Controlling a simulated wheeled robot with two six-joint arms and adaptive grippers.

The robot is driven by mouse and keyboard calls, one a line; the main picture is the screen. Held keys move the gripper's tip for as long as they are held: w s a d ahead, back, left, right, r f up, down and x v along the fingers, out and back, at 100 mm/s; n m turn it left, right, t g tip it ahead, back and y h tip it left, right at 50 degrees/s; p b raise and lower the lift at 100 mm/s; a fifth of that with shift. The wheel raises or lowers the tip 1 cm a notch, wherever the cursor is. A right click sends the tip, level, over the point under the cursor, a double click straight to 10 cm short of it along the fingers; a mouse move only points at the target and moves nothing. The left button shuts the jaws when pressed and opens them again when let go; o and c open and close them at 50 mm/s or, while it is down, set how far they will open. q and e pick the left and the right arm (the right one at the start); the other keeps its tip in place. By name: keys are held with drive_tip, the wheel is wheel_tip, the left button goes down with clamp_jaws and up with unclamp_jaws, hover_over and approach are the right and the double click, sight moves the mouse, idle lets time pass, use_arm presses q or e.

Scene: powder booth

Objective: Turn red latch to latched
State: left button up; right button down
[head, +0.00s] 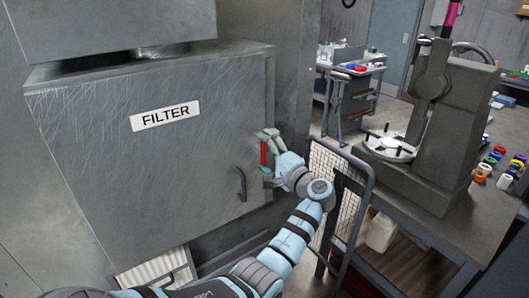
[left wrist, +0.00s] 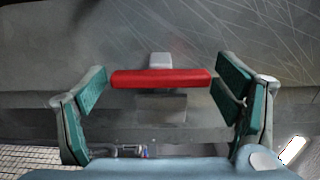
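The red latch (head: 264,153) is a short red bar near the right edge of the grey filter cabinet door (head: 95,150). It stands about upright in the head view. In the left wrist view the latch (left wrist: 160,79) lies level across the middle, with a grey mount behind it. My left gripper (head: 268,154) is at the latch with its fingers spread. In the left wrist view the green finger pads of the gripper (left wrist: 162,82) stand beyond the two ends of the bar, close to them and not clamped. My right gripper is not in view.
A dark door handle (head: 241,184) sits below and left of the latch. A mesh panel in a frame (head: 326,172) stands just right of my left arm. A workbench with a grey press (head: 455,120) is further right. A tool cart (head: 350,95) stands behind.

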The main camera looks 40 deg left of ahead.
use_arm(q)
drive_tip(key=shift+d, duration=0.2)
drive_tip(key=v, duration=1.1)
drive_tip(key=shift+s+d, duration=0.15)
drive_tip(key=shift+d, duration=0.2)
drive_tip(key=shift+a, duration=0.1)
